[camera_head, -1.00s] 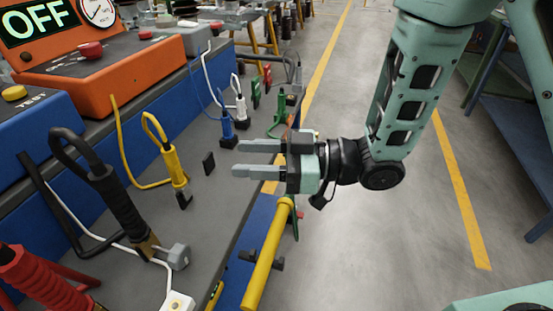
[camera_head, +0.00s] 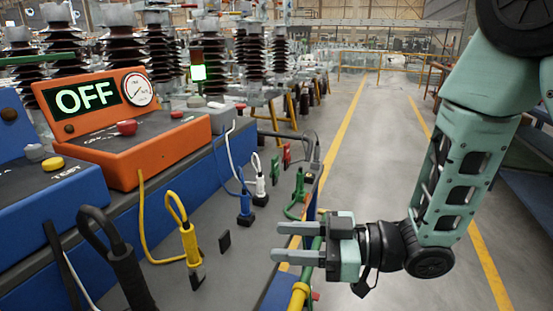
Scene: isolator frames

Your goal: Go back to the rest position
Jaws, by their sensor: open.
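My gripper (camera_head: 290,243) shows in the head view, right of centre and low. Its two grey fingers point left and stand apart with nothing between them. It appears over the right edge of the grey bench top (camera_head: 240,270); its exact height above the bench is unclear. My teal arm comes down to it from the upper right. The yellow probe (camera_head: 190,245) stands on the bench to its left, apart from the fingers.
An orange unit (camera_head: 130,125) with an OFF display (camera_head: 87,98) stands at the left. Blue (camera_head: 245,203), white (camera_head: 260,182) and green (camera_head: 298,188) leads stand further back. A yellow bar (camera_head: 299,296) lies below the gripper. The grey floor (camera_head: 390,140) right of the bench is clear.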

